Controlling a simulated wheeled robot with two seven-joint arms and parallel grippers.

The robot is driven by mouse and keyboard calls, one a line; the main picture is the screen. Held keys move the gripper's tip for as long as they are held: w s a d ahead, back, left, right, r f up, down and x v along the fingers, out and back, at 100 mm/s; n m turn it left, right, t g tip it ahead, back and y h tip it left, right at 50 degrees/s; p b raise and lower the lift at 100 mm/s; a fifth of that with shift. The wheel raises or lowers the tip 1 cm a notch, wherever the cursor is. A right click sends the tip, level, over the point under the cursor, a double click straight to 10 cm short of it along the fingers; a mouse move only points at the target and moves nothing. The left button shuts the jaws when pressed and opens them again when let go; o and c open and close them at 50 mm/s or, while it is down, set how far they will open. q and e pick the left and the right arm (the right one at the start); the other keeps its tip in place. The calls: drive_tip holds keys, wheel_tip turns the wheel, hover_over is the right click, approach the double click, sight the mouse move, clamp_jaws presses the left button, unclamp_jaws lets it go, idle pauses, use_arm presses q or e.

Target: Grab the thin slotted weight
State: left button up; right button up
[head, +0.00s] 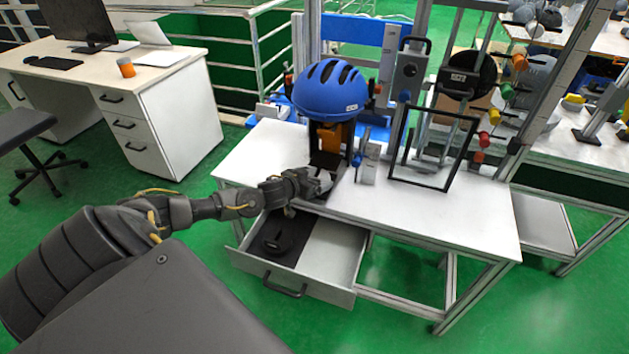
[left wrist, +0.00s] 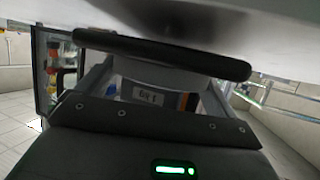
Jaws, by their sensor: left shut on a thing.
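My left gripper (head: 316,184) is at the front edge of the white table, just above the back of the open drawer. In the left wrist view its two fingers are shut on a thin dark disc (left wrist: 165,52), seen nearly edge-on across the fingertips; it looks like the thin slotted weight. In the head view the gripper mostly hides this disc. Another dark round weight (head: 278,238) lies in the left, dark-lined part of the drawer (head: 330,252). My right gripper is not in view.
A blue helmet (head: 329,88) sits on a drop-tower carriage above the table (head: 450,215). A black rectangular frame (head: 420,184) stands to its right. The table's front right is clear. A desk (head: 160,82) stands at the left.

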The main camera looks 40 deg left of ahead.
sight(313, 170)
use_arm(q)
drive_tip(key=shift+c, duration=1.2)
drive_tip(key=shift+r, duration=0.15)
drive_tip(key=shift+c, duration=0.4)
drive_tip(key=shift+w+r, duration=0.1)
drive_tip(key=shift+r, duration=0.4)
wheel_tip(313, 170, up, 2)
drive_tip(key=s+d+r, duration=0.5)
drive_tip(key=s+r, duration=0.5)
drive_tip(key=s, duration=0.3)
